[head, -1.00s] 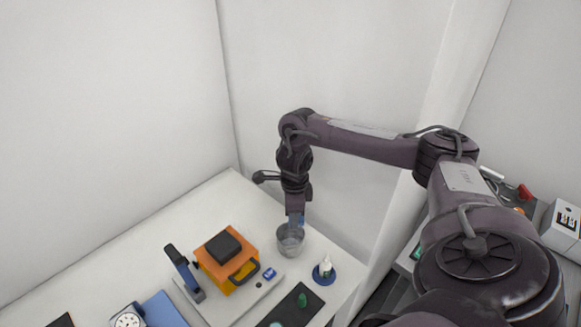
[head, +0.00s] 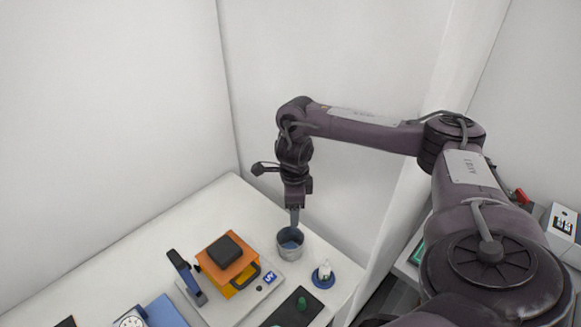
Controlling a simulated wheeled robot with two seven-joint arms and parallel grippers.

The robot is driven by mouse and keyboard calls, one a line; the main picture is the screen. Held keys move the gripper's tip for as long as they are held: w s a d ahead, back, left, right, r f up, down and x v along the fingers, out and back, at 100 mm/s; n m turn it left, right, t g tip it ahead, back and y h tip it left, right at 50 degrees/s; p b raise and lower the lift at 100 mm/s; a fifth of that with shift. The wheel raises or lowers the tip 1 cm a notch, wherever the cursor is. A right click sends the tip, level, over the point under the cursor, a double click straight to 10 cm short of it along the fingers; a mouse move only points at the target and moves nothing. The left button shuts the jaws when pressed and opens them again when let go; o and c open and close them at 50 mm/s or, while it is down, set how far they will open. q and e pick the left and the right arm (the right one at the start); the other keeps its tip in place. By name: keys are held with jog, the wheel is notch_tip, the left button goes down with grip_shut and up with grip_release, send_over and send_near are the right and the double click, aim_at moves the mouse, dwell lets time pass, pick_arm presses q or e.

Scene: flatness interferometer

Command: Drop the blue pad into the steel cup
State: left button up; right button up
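The steel cup (head: 289,252) stands upright near the back right of the white table. A blue patch, which looks like the blue pad (head: 291,243), shows inside the cup, below its rim. My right gripper (head: 295,222) points straight down just above the cup's mouth, its fingers in line with the opening. The fingers are seen narrow and nearly edge-on, so the gap between them does not show. The blue pad appears to be apart from the fingertips. My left gripper is out of view.
An orange and yellow instrument (head: 229,262) with a black block on top stands left of the cup. A small white bottle on a blue round base (head: 324,279) is to its right. A black strip (head: 286,312) with green pieces lies in front.

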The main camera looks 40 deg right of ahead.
jog(key=shift+r, duration=1.55)
jog(key=shift+s, duration=0.1)
